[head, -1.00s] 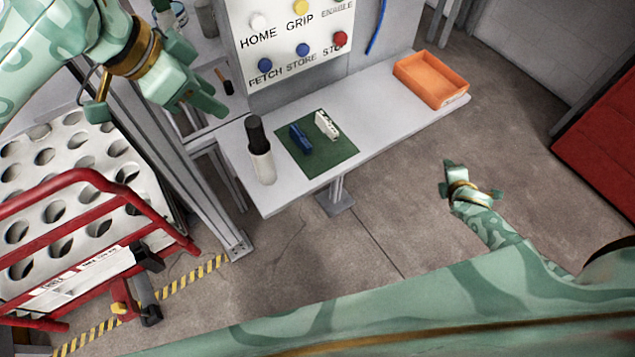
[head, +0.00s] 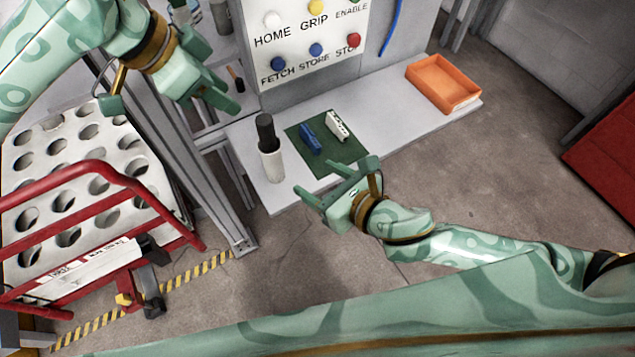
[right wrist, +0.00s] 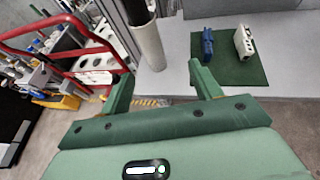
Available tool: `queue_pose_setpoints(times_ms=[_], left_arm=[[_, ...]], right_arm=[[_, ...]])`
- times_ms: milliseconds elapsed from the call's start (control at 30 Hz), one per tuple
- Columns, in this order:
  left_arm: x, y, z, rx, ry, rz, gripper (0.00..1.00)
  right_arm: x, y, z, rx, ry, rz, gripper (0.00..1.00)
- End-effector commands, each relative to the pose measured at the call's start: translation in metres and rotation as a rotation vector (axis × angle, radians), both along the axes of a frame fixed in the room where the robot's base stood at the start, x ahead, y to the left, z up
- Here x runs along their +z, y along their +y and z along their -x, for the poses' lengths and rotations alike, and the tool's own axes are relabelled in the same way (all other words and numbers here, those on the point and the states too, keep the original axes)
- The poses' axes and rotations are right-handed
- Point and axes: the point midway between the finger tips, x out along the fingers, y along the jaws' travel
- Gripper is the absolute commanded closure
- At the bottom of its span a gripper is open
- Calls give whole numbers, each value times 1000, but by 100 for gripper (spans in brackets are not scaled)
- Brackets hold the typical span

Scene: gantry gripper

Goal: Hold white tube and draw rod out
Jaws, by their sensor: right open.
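The white tube (head: 272,165) stands upright at the left end of the grey bench, with the black rod (head: 265,130) sticking out of its top. In the right wrist view the tube (right wrist: 148,45) shows beyond and between my fingertips, with the dark rod (right wrist: 136,10) above it. My right gripper (head: 322,180) is open and empty, in front of the bench and right of the tube, apart from it. My left gripper (head: 234,98) is above and left of the tube, apart from it; its finger gap is unclear.
A green mat (head: 345,156) right of the tube carries a blue block (head: 309,139) and a white block (head: 338,126). An orange tray (head: 442,84) sits at the bench's right end. A button panel (head: 310,40) stands behind. A red-railed cart (head: 100,165) and a metal post (head: 200,180) are left.

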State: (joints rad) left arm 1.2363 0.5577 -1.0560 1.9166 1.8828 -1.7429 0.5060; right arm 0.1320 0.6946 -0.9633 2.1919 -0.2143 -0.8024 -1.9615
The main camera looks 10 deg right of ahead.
Motion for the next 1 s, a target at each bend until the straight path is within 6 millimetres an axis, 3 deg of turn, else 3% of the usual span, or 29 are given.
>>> queue_pose_setpoints(times_ms=[167,700,1000], left_arm=[[0,0,0,0,0,0,64],[0,0,0,0,0,0,64],[0,0,0,0,0,0,64]], right_arm=[[0,13,6,42,-8,18,37],[-43,71,-84,39,-8,17,37],[-58,90,-113,39,-8,17,37]])
